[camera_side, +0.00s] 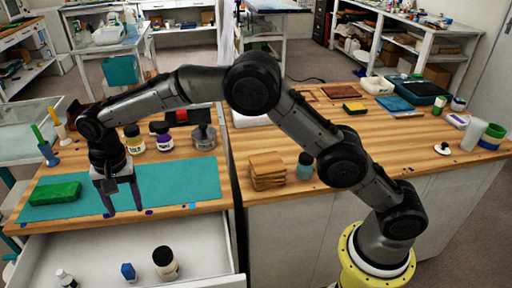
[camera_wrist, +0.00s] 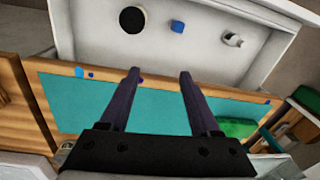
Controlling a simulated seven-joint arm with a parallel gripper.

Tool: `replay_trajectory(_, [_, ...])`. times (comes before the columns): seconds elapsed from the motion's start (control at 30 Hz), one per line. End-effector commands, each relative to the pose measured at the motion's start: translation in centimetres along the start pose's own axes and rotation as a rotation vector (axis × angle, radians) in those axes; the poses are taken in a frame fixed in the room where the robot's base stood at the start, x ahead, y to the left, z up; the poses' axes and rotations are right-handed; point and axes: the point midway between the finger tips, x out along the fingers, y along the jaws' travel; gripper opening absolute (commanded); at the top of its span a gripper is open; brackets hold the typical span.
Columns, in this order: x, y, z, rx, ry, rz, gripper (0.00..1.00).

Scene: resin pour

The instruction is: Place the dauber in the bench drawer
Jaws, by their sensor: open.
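The bench drawer (camera_side: 92,246) is pulled open below the bench's front edge; its white inside also shows in the wrist view (camera_wrist: 195,58). A small blue piece (camera_side: 128,272), which looks like the dauber though I cannot be sure, is on the drawer floor. It also shows in the wrist view (camera_wrist: 177,27), between a black-capped jar and a small white bottle. My gripper (camera_side: 124,210) points down over the front edge of the teal mat, near the drawer. In the wrist view its fingers (camera_wrist: 159,72) are apart with nothing between them.
The black-capped jar (camera_side: 166,262) and white bottle (camera_side: 65,278) share the drawer. A green block (camera_side: 55,194) lies on the teal mat (camera_side: 180,182). Jars and a dark device with red (camera_side: 181,118) stand behind the mat. The drawer's back part is clear.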

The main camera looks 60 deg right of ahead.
Motion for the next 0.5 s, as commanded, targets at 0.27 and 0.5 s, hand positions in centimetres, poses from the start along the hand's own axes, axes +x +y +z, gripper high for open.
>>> replay_trajectory(0.27, [-11.3, 9.7, -1.8, -0.156, 0.07, -0.078, 0.63])
replay_trajectory(0.5, [-17.3, 19.4, -0.4, -0.294, 0.151, -0.121, 0.63])
